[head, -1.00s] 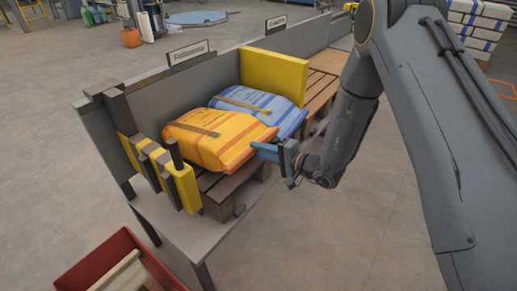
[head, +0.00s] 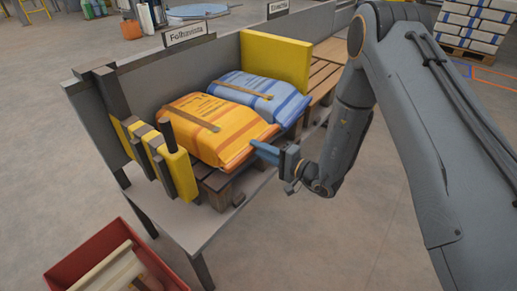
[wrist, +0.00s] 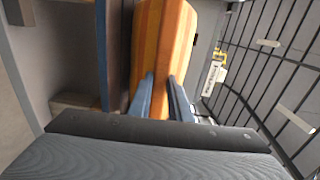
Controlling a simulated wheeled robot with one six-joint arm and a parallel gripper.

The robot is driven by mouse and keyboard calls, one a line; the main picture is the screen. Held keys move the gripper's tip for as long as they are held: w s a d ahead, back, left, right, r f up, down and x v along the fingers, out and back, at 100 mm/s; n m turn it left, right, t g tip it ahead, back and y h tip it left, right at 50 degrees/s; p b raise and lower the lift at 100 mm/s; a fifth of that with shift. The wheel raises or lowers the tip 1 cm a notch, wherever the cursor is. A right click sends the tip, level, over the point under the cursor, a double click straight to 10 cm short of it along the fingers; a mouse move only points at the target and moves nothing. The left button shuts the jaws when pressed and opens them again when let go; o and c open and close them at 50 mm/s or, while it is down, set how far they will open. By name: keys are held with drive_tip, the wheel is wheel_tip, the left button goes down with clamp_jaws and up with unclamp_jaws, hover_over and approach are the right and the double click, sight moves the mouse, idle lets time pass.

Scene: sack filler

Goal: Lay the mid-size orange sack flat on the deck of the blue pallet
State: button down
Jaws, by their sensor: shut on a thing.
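The orange sack (head: 208,128) lies flat on a brown slatted wooden deck (head: 222,180) on the grey bench. It has yellow-orange stripes and a brown strap. My gripper (head: 263,150) is at the sack's right end, its blue fingers against that end. In the wrist view the orange sack (wrist: 160,45) runs up between the two blue fingers (wrist: 160,98), which are shut on it. A blue sack (head: 262,95) lies right behind the orange one. I cannot make out a blue pallet for certain; a blue upright strip (wrist: 102,50) shows in the wrist view.
A yellow panel (head: 275,57) stands behind the blue sack. Yellow and dark posts (head: 165,160) stand at the bench's left end. A red crate (head: 95,250) is on the floor at front left. White stacked sacks (head: 475,25) stand at back right.

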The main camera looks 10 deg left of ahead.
drive_tip(key=shift+r, duration=0.1)
drive_tip(key=c, duration=1.6)
unclamp_jaws()
drive_tip(key=shift+o, duration=0.2)
drive_tip(key=v, duration=0.7)
drive_tip(key=shift+d, duration=0.4)
drive_tip(key=shift+s, duration=0.15)
